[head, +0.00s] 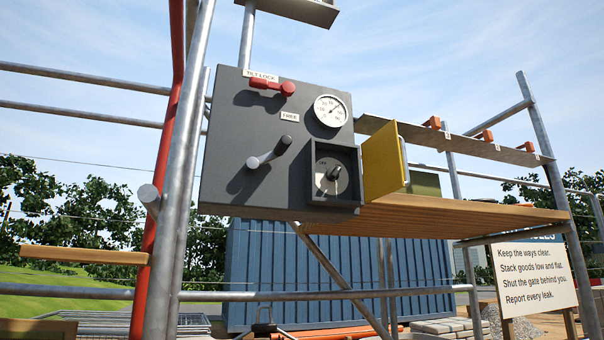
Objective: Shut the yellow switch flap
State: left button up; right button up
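The yellow switch flap (382,162) stands open at the right side of a dark square switch box (314,160) on a grey control panel (222,150). The flap sticks outward from its hinge side, with a pale handle (405,162) along its outer edge. Neither of my grippers is in the head view.
The panel also has a red tilt lock lever (272,86), a round gauge (330,111) and a grey lever (269,152). A wooden plank shelf (450,215) lies below and right of the flap. Scaffold poles (180,190) cross left. A sign (534,274) stands lower right.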

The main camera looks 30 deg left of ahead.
aim_at(384, 156)
jog(key=i+l+u, duration=0.15)
jog(key=u, duration=0.25)
jog(key=i+l+u, duration=0.15)
jog(key=u, duration=0.3)
jog(key=i+l+u, duration=0.1)
jog(key=l+u, duration=0.3)
jog(key=i+l+u, duration=0.1)
jog(key=u, duration=0.35)
jog(key=l, duration=0.1)
